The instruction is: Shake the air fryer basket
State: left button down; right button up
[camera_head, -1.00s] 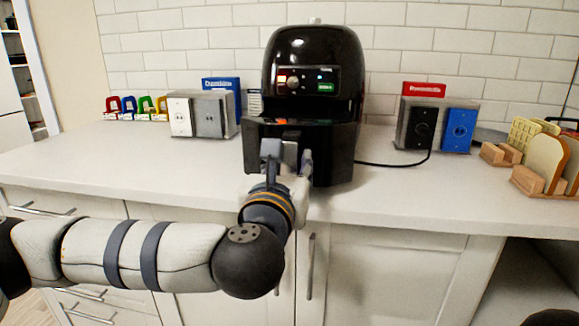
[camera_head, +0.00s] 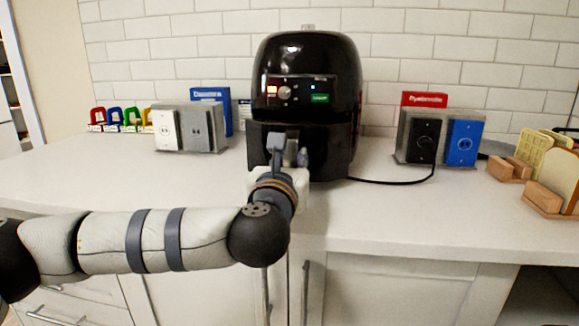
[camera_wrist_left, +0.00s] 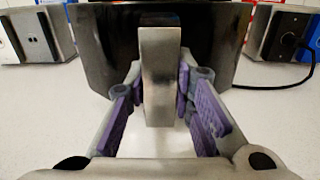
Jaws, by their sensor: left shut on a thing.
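The black air fryer (camera_head: 307,75) stands on the counter against the tiled wall, with a lit front panel. Its basket (camera_head: 328,155) sits in the lower body, the front about flush with it. My left gripper (camera_head: 289,158) is at the basket front, its fingers on either side of the upright handle. In the left wrist view the metallic handle (camera_wrist_left: 160,80) stands between the purple-padded fingers, and the basket front (camera_wrist_left: 105,60) is behind it. The gripper is shut on the handle. The basket's inside is hidden. My right gripper is not in view.
Left of the fryer are a grey outlet box (camera_head: 190,128), a blue box (camera_head: 212,97) and several coloured padlock-like items (camera_head: 115,118). Right are another outlet box (camera_head: 425,135), a black cord (camera_head: 395,182) and bread in wooden racks (camera_head: 548,195). The front counter is clear.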

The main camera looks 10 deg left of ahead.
pick_arm(q)
jog(key=shift+s, duration=0.15)
jog(key=c, duration=1.4)
grip_release()
jog(key=shift+o, duration=0.2)
jog(key=s, duration=1.2)
jog(key=shift+a, duration=0.25)
